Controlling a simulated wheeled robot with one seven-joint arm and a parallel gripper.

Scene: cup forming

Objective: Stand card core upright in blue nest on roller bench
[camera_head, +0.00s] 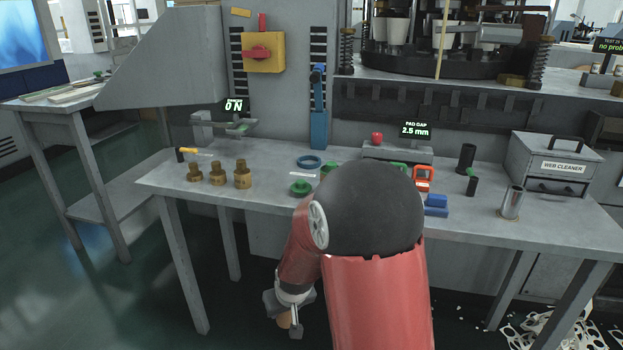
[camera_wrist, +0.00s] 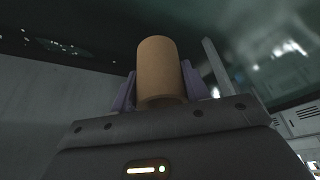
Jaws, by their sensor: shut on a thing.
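My gripper (camera_head: 290,316) hangs low in front of the bench, below the level of its top. It is shut on the card core (camera_head: 284,320), a plain brown cylinder. In the wrist view the core (camera_wrist: 159,70) stands out between the two purple fingers of my gripper (camera_wrist: 160,90). The blue nest (camera_head: 309,157) appears as a blue ring lying on the grey bench top (camera_head: 265,205), behind and above my gripper in the picture. My arm hides the middle of the bench.
Several brass pieces (camera_head: 219,173) stand at the bench's left. A green knobbed piece (camera_head: 301,187) sits before the blue ring. White scraps (camera_head: 545,330) lie on the floor.

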